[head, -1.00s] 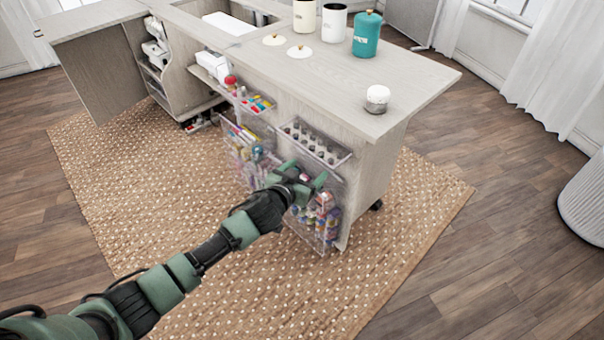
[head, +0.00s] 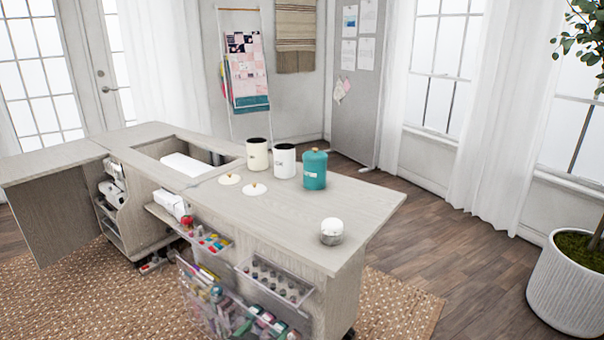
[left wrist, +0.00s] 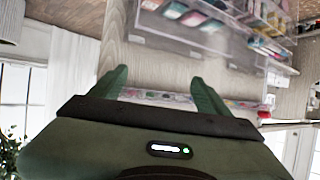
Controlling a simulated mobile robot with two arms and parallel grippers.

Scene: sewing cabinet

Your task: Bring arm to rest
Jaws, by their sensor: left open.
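My left gripper (head: 260,328) shows only as green finger parts at the bottom edge of the head view, in front of the clear bins on the sewing cabinet (head: 310,245). In the left wrist view its two green fingers (left wrist: 159,75) stand apart with nothing held between them. Beyond them is a clear tray of small coloured items (left wrist: 160,97). The rest of my left arm is out of the head view. My right gripper is in neither view.
A tray of spools (head: 275,283) and a clear bin (head: 200,305) jut from the cabinet's front. Cream, white and teal canisters (head: 314,170), two loose lids and a small jar (head: 332,232) stand on top. A planter (head: 570,285) is at right.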

